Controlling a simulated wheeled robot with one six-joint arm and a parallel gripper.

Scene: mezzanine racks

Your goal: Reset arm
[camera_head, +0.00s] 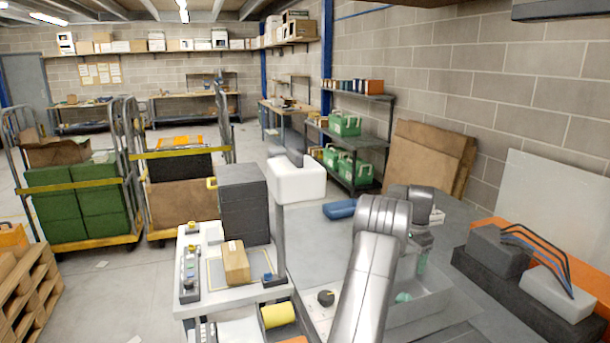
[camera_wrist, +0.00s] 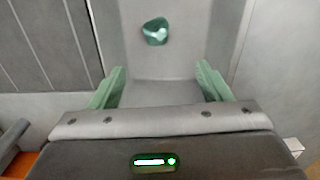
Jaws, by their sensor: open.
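My gripper (camera_wrist: 160,88) is open in the wrist view, its two green fingers spread apart with nothing between them. It points down over a grey tray (camera_wrist: 192,62). A small green object (camera_wrist: 156,31) lies on the tray floor, ahead of the fingers and apart from them. In the head view my grey arm reaches forward from the lower middle, and my gripper (camera_head: 421,262) hangs above the tray (camera_head: 425,308). The green object (camera_head: 403,297) shows there beside my arm.
A dark block with a grey box (camera_head: 497,251) and a light box (camera_head: 559,292) stands right of the tray. A blue item (camera_head: 340,209) lies behind it. A white table (camera_head: 215,294) at left bears a cardboard box (camera_head: 236,263); a yellow roll (camera_head: 278,315) is near its front.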

